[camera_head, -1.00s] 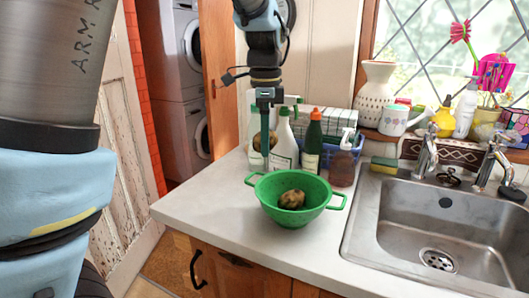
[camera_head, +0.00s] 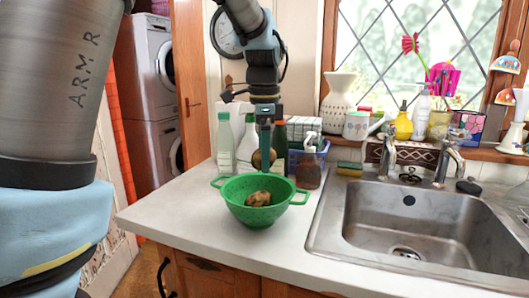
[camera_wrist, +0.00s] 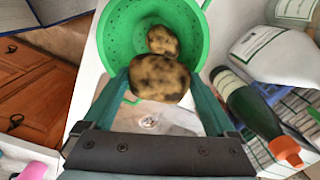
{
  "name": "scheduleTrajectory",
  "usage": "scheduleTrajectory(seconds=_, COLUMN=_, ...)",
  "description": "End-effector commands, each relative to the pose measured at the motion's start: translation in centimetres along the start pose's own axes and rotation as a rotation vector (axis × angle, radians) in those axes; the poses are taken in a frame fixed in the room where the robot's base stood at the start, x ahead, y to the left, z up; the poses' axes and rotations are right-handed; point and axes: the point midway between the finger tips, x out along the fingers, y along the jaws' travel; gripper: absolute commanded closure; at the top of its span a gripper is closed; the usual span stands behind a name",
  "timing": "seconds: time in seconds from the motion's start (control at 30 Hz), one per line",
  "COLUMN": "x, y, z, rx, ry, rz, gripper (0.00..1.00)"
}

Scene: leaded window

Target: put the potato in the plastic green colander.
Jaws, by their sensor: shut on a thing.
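The green plastic colander (camera_head: 240,214) stands on the counter left of the sink, with two side handles. One brown, dark-spotted potato (camera_head: 258,198) lies inside it; it also shows in the wrist view (camera_wrist: 163,38). My gripper (camera_head: 265,158) points down, above and behind the colander's middle in the head view. It is shut on a second spotted potato (camera_head: 256,160), which is partly hidden by a finger there. In the wrist view this held potato (camera_wrist: 159,80) sits between both fingers and overlaps the colander's rim. The held potato is apart from the colander in the head view.
Several bottles stand close behind the colander: a white-green one (camera_head: 225,145), a dark green one (camera_head: 279,135) and a brown spray bottle (camera_head: 308,172). A blue basket (camera_head: 296,160) is beside them. The steel sink (camera_head: 420,240) is right. The front-left counter (camera_head: 165,220) is clear.

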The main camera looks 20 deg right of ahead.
Motion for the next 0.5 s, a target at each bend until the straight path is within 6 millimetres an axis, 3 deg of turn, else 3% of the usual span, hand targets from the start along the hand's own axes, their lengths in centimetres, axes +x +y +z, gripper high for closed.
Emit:
scheduleTrajectory(seconds=0.1, x=0.93, y=0.04, z=-0.04, rx=0.001, ry=0.0, rz=0.0, gripper=0.68)
scheduleTrajectory(seconds=0.37, x=0.85, y=0.04, z=-0.03, rx=0.001, ry=0.0, rz=0.0, gripper=0.68)
scheduleTrajectory(seconds=0.4, x=0.85, y=0.05, z=-0.03, rx=0.001, ry=0.0, rz=0.0, gripper=0.05)
scheduleTrajectory(seconds=0.5, x=0.85, y=0.05, z=-0.03, rx=0.001, ry=0.0, rz=0.0, gripper=0.0)
